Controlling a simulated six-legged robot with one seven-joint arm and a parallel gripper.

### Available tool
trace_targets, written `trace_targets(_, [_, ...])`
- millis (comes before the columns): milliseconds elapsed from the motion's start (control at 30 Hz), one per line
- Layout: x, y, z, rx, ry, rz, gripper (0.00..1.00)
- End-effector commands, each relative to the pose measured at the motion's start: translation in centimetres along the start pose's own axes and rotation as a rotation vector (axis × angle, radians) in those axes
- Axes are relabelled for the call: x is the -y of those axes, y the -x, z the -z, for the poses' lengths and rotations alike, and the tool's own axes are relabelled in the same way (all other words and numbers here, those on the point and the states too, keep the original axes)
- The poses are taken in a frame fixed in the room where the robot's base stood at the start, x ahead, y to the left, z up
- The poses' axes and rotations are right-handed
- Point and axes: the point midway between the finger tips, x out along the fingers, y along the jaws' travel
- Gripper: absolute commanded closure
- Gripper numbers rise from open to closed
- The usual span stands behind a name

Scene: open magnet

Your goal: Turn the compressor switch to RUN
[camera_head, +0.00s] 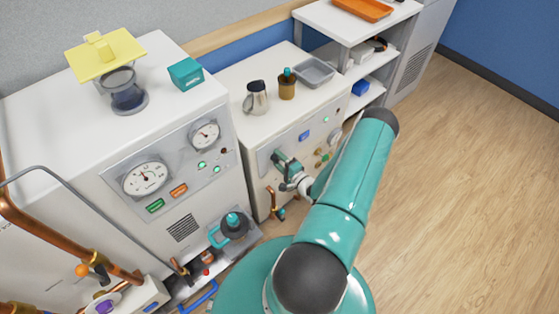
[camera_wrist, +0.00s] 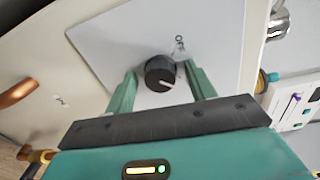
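The compressor switch shows in the wrist view as a round black knob (camera_wrist: 160,74) with a light pointer line on its face. My gripper (camera_wrist: 162,82) is open, with one teal finger on each side of the knob and visible gaps between. I cannot tell whether the fingertips reach past the knob's face. No RUN label is readable.
The left cabinet (camera_head: 85,125) carries two gauges (camera_head: 146,178) and coloured buttons. Copper pipes (camera_head: 50,235) run at lower left. The wooden floor (camera_head: 450,190) at right is clear.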

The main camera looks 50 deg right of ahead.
Motion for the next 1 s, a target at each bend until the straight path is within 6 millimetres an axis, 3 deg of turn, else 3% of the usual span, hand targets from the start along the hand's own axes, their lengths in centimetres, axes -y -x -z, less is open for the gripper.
trace_targets(367, [0.0,0.8,0.1,-0.001,0.002,0.000,0.45])
trace_targets(800, [0.0,9.7,0.1,-0.003,0.001,0.000,0.45])
trace_targets(1000, [0.0,12.9,0.1,-0.002,0.002,0.000,0.45])
